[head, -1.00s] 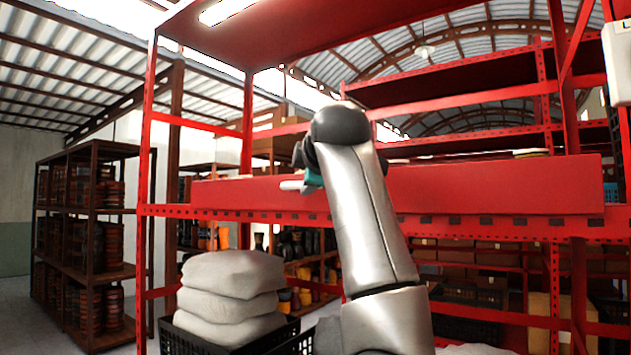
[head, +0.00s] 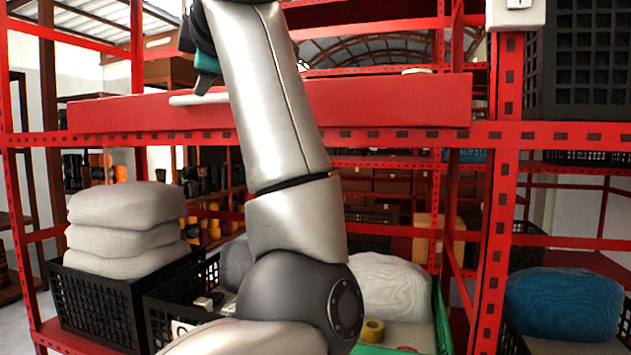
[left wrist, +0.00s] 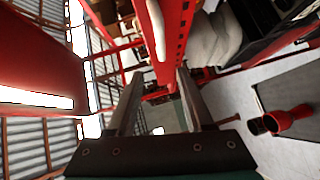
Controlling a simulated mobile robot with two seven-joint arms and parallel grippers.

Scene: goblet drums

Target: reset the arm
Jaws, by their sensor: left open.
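My left arm (head: 270,90) rises from the bottom middle of the head view, in front of the red rack. My right gripper is in neither view.
Grey sacks (head: 125,232) lie stacked in a black crate (head: 95,305) at the left. A blue sack (head: 563,303) is at the right. Red and black cylindrical things (left wrist: 288,118) show at the right of the wrist view.

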